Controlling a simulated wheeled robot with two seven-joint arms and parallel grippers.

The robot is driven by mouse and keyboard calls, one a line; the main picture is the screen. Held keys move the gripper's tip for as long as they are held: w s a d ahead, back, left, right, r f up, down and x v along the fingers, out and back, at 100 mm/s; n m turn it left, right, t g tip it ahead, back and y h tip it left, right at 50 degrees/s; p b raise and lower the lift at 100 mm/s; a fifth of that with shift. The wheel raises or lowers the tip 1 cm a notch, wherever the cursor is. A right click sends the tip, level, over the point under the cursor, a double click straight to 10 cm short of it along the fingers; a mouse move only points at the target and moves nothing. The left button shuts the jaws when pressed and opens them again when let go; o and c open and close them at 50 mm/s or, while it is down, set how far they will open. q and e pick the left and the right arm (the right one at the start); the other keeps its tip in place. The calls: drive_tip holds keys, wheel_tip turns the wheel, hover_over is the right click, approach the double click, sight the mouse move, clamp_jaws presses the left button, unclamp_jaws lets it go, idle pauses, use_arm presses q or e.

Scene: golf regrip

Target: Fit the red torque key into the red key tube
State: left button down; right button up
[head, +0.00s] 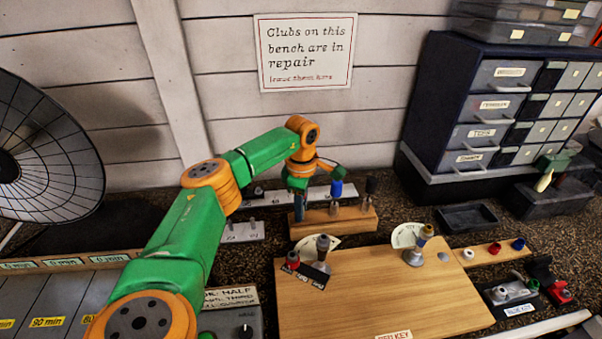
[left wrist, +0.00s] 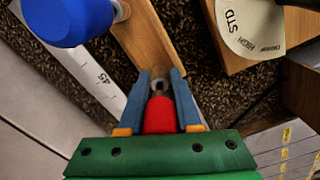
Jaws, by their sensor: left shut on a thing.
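My left gripper (head: 299,212) is shut on the red torque key, at the left end of the wooden key rack (head: 350,217). In the left wrist view the red key (left wrist: 160,117) sits between the blue fingers (left wrist: 165,82), with a metal tip beyond it, over the rack's wood. I cannot tell whether its tip is still in the rack. A small red-topped cylinder (head: 292,259) stands on a black labelled plate on the wooden board; it may be the red key tube, but I cannot tell surely. My right gripper is not in view.
A blue-handled key (head: 336,190) and a black-handled one (head: 371,186) stand in the rack. The wooden board (head: 365,295) carries a grey post (head: 323,247) and a metal post (head: 416,252). The board's middle is clear. Drawer cabinets (head: 480,110) stand behind right.

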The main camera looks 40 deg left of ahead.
use_arm(q)
drive_tip(key=shift+f, duration=0.15)
drive_tip(key=c, duration=0.5)
unclamp_jaws()
drive_tip(key=shift+r, duration=0.25)
wheel_tip(320, 180, up, 6)
drive_tip(key=shift+r+b, duration=0.1)
drive_tip(key=shift+b, duration=0.8)
drive_tip(key=shift+d+r, duration=0.1)
drive_tip(key=shift+r, duration=0.15)
